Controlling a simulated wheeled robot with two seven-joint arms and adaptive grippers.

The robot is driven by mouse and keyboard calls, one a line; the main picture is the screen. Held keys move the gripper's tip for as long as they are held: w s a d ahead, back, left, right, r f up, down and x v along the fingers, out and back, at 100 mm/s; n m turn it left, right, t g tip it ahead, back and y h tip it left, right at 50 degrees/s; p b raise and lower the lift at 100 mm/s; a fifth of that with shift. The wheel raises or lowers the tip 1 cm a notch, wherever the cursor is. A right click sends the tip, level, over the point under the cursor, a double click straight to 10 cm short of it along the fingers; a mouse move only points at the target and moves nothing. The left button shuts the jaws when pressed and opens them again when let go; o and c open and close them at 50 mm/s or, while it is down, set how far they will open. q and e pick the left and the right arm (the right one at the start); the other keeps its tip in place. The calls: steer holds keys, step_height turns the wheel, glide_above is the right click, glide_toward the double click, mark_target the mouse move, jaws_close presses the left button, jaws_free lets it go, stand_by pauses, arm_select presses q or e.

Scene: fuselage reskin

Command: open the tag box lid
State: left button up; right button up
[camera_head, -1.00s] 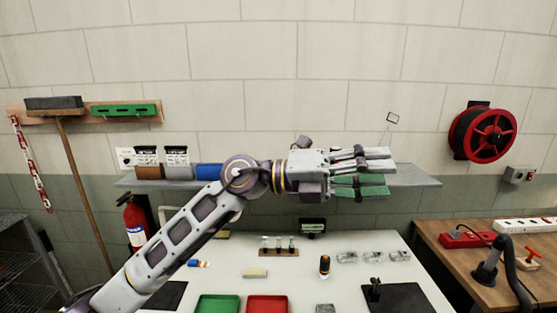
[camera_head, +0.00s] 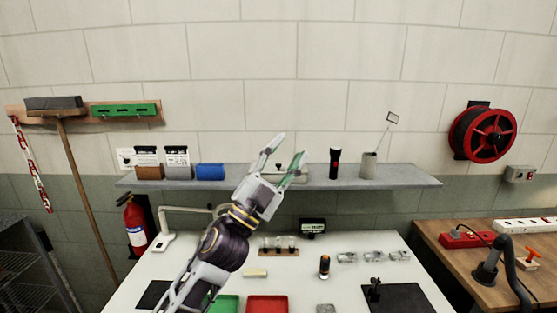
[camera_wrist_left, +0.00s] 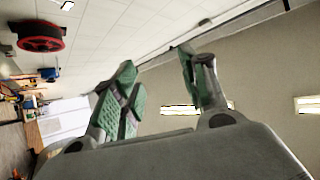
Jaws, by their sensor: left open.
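My left gripper (camera_head: 285,158) is raised in front of the wall shelf, with its fingers pointing up and slightly right. Its green-padded fingers are spread apart with nothing between them. In the left wrist view its two fingers (camera_wrist_left: 160,90) are also apart, with wall and ceiling behind them. I cannot tell for sure which thing is the tag box. A pale, low object on the shelf is partly hidden behind the gripper. My right gripper does not show.
The shelf (camera_head: 405,178) holds blue, grey and brown rolls at left, a black flashlight (camera_head: 335,162) and a grey cup (camera_head: 369,165). Below, the white table holds a red tray (camera_head: 267,304), a green tray, a small vial rack and a black mat (camera_head: 405,298). A wooden bench stands right.

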arm_select(q)
steer(key=w+a+f+n+t+y, duration=0.3)
steer(key=w+a+f+n+y, duration=0.1)
steer(key=a+f+n+y, duration=0.45)
steer(key=s+a+f+n+g+y, duration=0.2)
steer(key=a+f+n+g+y, duration=0.25)
steer(key=f, duration=0.75)
steer(key=s+a+f+n+g+y, duration=0.1)
steer(key=a+f+n+g+y, duration=0.3)
steer(key=f, duration=0.8)
steer(key=s+a+f+g, duration=0.2)
steer(key=s+f+g, duration=0.1)
steer(key=s+f, duration=0.45)
steer(key=s+a+f+n+g+y, duration=0.1)
steer(key=s+a+f+g, duration=0.2)
steer(key=s+f, duration=0.45)
steer(key=s+a+f+g, duration=0.2)
steer(key=s+f+g, duration=0.25)
steer(key=s, duration=0.45)
step_height(320, 180, down, 33)
steer(key=s, duration=0.3)
steer(key=s+a+f, duration=0.2)
steer(key=s+f, duration=0.8)
steer(key=s, duration=0.1)
steer(key=s+a+f+g, duration=0.1)
steer(key=s+a+f, duration=0.1)
steer(key=s+f, duration=0.8)
steer(key=shift+s+g+y, duration=0.3)
steer(key=shift+s, duration=0.25)
steer(key=shift+w+f, duration=0.1)
